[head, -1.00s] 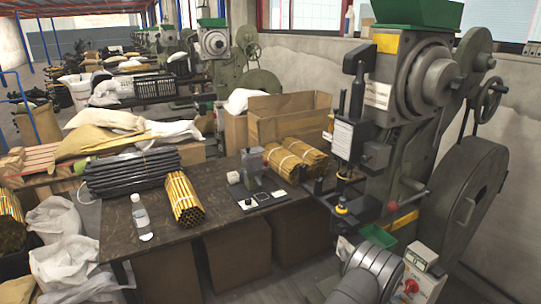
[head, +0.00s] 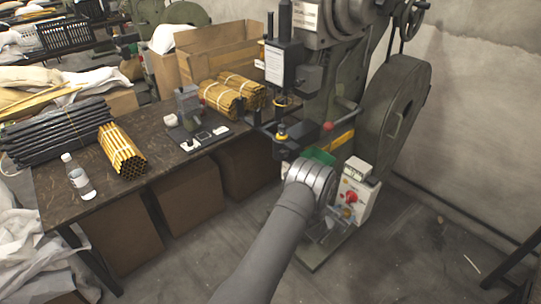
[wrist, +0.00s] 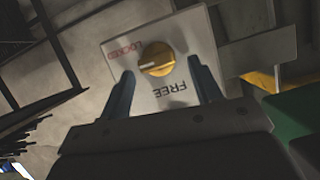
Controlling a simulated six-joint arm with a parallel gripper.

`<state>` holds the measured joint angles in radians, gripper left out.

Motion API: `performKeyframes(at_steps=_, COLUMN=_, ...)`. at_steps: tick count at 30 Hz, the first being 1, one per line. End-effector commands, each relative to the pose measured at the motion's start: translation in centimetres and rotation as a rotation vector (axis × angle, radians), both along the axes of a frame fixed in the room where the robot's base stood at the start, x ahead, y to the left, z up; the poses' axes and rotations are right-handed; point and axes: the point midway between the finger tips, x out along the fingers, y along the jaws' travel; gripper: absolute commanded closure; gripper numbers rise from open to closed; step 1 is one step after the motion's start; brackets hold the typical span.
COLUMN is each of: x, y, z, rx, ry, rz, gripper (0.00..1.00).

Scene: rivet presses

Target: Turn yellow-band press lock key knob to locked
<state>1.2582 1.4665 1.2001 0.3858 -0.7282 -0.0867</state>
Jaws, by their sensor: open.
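The lock key knob (wrist: 157,58) is a round yellow knob with a white pointer line, on a pale plate (wrist: 190,32) in the wrist view. The plate reads LOCKED in red at the knob's upper left and FREE in dark letters below it; the lettering is upside down here. The pointer line lies toward the picture's left. My gripper (wrist: 160,68) is open, its two dark fingers on either side of the knob with gaps between. I cannot tell how far they are in depth. In the head view the yellow-band press (head: 343,141) stands beyond my arm, and I cannot make out the knob there.
A control box with a red knob (head: 350,197) stands right of my arm. A green tray (head: 320,156) is just behind my arm. The workbench (head: 112,185) at left holds tube bundles and a bottle (head: 78,178). The floor at right (head: 400,245) is mostly clear.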

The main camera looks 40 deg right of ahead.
Motion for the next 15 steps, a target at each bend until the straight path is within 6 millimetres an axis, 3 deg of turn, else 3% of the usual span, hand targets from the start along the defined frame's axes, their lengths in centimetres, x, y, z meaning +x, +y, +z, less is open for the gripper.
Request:
performKeyframes(at_steps=4, x=0.1, y=0.4, z=-0.2, rx=-0.006, ry=0.006, rz=0.001, gripper=0.42)
performKeyframes(at_steps=8, x=0.4, y=2.3, z=-1.0, rx=-0.045, ry=0.038, rz=0.003, gripper=0.42)
performKeyframes(at_steps=15, x=0.7, y=9.8, z=-2.4, rx=-0.209, ry=0.172, rz=0.012, gripper=0.42)
